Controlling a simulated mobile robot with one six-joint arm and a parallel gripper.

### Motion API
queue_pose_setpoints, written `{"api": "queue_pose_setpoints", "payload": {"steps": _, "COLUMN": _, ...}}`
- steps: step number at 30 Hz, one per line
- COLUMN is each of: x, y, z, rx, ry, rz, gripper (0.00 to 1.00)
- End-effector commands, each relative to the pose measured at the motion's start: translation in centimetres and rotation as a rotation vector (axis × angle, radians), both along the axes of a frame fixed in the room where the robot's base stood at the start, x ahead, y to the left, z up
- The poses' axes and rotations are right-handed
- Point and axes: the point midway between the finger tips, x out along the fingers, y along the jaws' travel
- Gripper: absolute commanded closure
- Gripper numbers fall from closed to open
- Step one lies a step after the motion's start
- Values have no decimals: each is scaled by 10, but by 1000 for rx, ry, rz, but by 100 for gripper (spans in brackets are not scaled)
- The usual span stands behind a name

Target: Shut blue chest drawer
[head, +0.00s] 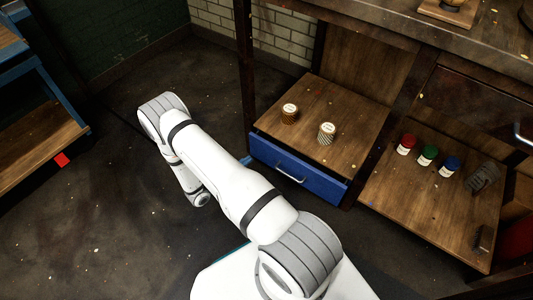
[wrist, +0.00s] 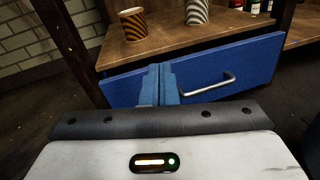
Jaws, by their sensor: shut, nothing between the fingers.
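The blue chest drawer (head: 298,172) is under a wooden shelf in the head view, with a silver handle (head: 290,177) on its front. Its front sits close below the shelf's front edge; I cannot tell whether a small gap is left behind it. In the wrist view the drawer front (wrist: 260,62) spans the middle, and the handle (wrist: 208,84) is right of my fingers. My gripper (wrist: 158,74) is shut and empty, its blue fingertips at the drawer front, left of the handle. I cannot tell whether they touch it. In the head view my arm mostly hides the gripper.
Two patterned cups, one brown (head: 289,113) and one grey (head: 326,132), stand on the shelf above the drawer. Red (head: 406,144), green (head: 428,155) and blue (head: 449,166) jars stand on the lower shelf to the right. Open floor (head: 90,220) lies left of my arm.

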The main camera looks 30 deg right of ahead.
Motion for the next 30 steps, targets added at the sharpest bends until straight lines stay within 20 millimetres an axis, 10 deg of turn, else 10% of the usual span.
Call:
{"api": "queue_pose_setpoints", "payload": {"steps": 9, "x": -9, "y": 9, "z": -74, "rx": -67, "ry": 87, "rz": 207, "gripper": 100}}
{"api": "queue_pose_setpoints", "payload": {"steps": 30, "x": 32, "y": -92, "z": -81, "rx": -69, "ry": 89, "rz": 215, "gripper": 100}}
